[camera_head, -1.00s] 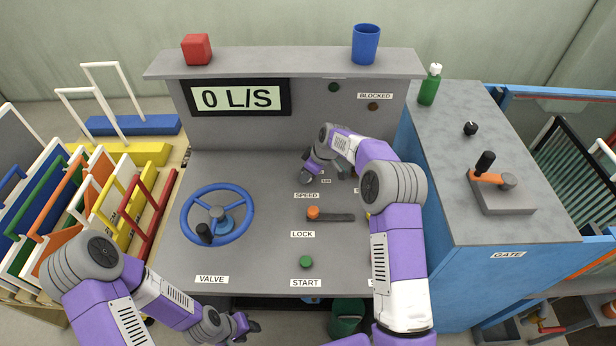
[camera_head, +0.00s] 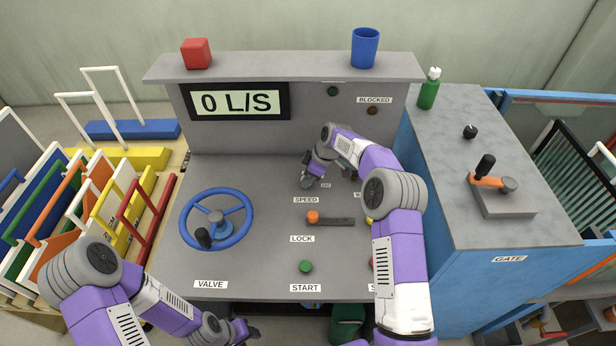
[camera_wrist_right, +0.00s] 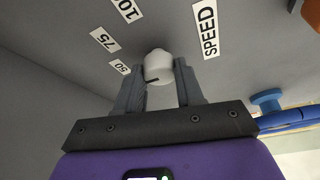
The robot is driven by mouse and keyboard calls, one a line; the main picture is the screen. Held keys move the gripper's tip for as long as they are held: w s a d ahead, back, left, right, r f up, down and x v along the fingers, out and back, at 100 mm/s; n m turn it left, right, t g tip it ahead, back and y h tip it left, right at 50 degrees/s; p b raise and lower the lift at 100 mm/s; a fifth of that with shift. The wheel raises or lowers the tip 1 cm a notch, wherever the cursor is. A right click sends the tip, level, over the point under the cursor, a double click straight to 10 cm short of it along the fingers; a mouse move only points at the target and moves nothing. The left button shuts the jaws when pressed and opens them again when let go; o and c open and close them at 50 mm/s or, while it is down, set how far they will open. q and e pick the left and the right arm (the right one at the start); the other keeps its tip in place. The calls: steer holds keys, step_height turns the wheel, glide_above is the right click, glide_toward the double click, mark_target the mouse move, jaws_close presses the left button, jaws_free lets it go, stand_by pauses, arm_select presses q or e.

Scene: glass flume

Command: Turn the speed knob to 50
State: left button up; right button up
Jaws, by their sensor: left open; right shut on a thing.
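The speed knob (camera_wrist_right: 158,66) is a small pale knob, seen in the right wrist view between my right gripper's fingers. My right gripper (camera_wrist_right: 160,84) is shut on it. A dark pointer line on the knob slants toward the lower left, on the side of the 50 label (camera_wrist_right: 119,67). Labels 75 (camera_wrist_right: 105,40) and 100 (camera_wrist_right: 127,8) lie farther along the arc. In the head view my right gripper (camera_head: 307,180) hides the knob, above the SPEED label (camera_head: 306,200). My left gripper (camera_head: 245,331) is open and empty, low in front of the console.
The display (camera_head: 236,102) reads 0 L/S. Around my right arm are the blue valve wheel (camera_head: 245,232), the orange lock slider (camera_head: 313,217) and the green start button (camera_head: 306,267). A red cube (camera_head: 196,54) and a blue cup (camera_head: 365,47) stand on the top shelf.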

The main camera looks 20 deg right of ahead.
steer(key=o, duration=1)
steer(key=shift+o, duration=0.2)
steer(key=v, duration=0.7)
steer(key=shift+d+r+p, duration=0.15)
steer(key=shift+r+p, duration=0.1)
steer(key=shift+p, duration=0.05)
steer(key=shift+s, duration=0.1)
